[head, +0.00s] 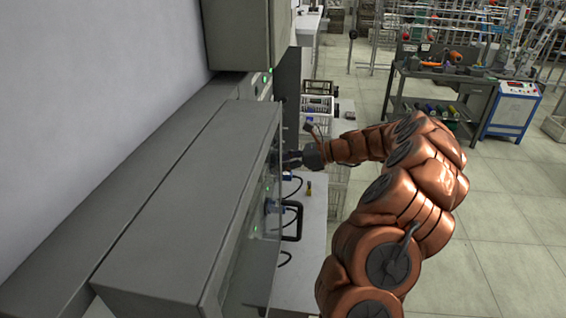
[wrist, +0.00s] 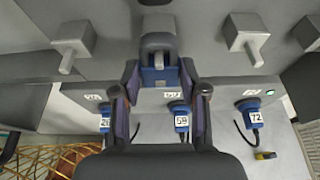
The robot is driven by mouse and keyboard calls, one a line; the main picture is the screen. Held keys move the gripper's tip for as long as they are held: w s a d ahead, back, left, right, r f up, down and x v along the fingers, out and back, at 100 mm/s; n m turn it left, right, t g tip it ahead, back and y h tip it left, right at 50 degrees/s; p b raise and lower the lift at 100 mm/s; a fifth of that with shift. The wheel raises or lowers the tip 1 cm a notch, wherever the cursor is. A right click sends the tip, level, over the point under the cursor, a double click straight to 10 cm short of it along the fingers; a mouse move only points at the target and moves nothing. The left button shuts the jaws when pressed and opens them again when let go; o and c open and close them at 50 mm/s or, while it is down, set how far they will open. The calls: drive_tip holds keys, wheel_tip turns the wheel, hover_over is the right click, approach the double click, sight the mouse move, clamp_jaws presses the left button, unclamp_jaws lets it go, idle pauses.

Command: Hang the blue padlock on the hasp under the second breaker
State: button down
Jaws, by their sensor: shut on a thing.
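In the wrist view my gripper (wrist: 160,73) is shut on the blue padlock (wrist: 158,77), which shows as a small blue body between the two fingers. A grey lever-like part (wrist: 158,42) stands just beyond it and covers the spot behind. The hasp and the padlock's shackle cannot be made out, so I cannot tell whether they touch. Similar grey levers stand to the left (wrist: 73,42) and right (wrist: 245,35) on the panel. In the head view my gripper (head: 296,160) is at the front face of the grey cabinet (head: 190,170); the padlock is not clear there.
Below the levers, blue plugs (wrist: 181,120) with white number tags, one reading 72 (wrist: 250,115), sit in a row with black cables. A black handle (head: 298,224) sticks out from the cabinet. A small yellow-and-dark object (head: 308,188) lies on the light bench (head: 312,215).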

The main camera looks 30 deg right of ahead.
drive_tip(key=shift+f, duration=0.5)
idle(0.8)
drive_tip(key=c, duration=0.5)
unclamp_jaws()
drive_tip(key=shift+c, duration=0.2)
drive_tip(key=shift+r, duration=0.1)
drive_tip(key=v, duration=1.2)
